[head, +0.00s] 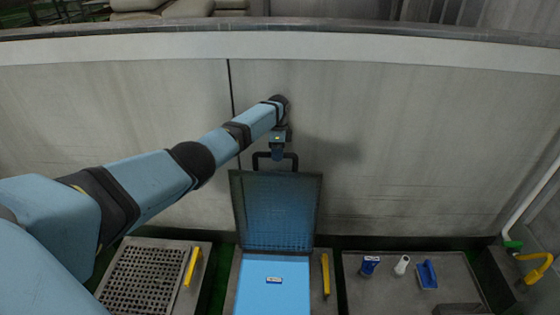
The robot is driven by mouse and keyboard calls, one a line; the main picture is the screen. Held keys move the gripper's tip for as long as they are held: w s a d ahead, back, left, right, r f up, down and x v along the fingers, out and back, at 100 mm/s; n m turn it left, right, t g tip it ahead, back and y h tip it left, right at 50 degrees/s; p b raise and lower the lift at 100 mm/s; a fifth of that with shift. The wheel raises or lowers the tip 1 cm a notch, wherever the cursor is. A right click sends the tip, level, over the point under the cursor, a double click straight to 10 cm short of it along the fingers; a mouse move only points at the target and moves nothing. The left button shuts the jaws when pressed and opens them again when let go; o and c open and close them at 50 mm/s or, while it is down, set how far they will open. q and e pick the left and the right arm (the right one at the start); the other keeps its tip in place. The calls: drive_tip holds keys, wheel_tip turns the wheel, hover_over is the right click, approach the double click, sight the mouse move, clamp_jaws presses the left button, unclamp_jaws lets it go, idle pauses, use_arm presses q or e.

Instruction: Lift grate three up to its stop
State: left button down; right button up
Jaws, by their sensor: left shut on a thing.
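A dark mesh grate (277,210) stands steeply tilted up from its frame at the bottom centre, its handle side at the top. I take it for grate three, but no number on it is legible. Its dark bar handle (260,160) sits along the raised edge. My left gripper (277,155) reaches down from above and is shut on this handle; the fingertips are small and partly hidden. I cannot tell whether the grate touches a stop. My right gripper is out of view.
Another grate (148,279) lies flat at left, with a yellow bar (192,267) beside it. A second yellow bar (326,274) stands right of the raised grate. A grey plate (395,290) at right holds a blue-and-white item (369,265), a white cylinder (402,264) and a blue brush-like item (428,274). A concrete wall (420,150) rises behind.

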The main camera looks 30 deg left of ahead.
use_arm(q)
drive_tip(key=shift+w+a+f, duration=0.4)
drive_tip(key=shift+w+f, duration=0.15)
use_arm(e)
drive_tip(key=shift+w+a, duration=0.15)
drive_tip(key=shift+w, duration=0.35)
use_arm(q)
drive_tip(key=c, duration=1.3)
unclamp_jaws()
drive_tip(key=o, duration=0.3)
drive_tip(key=shift+w+f, duration=0.1)
drive_tip(key=shift+f, duration=0.05)
drive_tip(key=s+p+v, duration=0.1)
drive_tip(key=v, duration=0.5)
drive_tip(key=s+d+p+v, duration=0.1)
drive_tip(key=p+v, duration=0.1)
drive_tip(key=v, duration=0.5)
drive_tip(key=s+d+p+v, duration=0.1)
drive_tip(key=v, duration=0.6)
drive_tip(key=shift+s+r+p, duration=0.2)
drive_tip(key=shift+r+p, duration=0.2)
drive_tip(key=shift+r, duration=0.1)
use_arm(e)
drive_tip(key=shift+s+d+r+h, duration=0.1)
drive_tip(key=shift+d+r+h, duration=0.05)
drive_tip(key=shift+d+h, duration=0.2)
use_arm(q)
drive_tip(key=shift+f, duration=0.1)
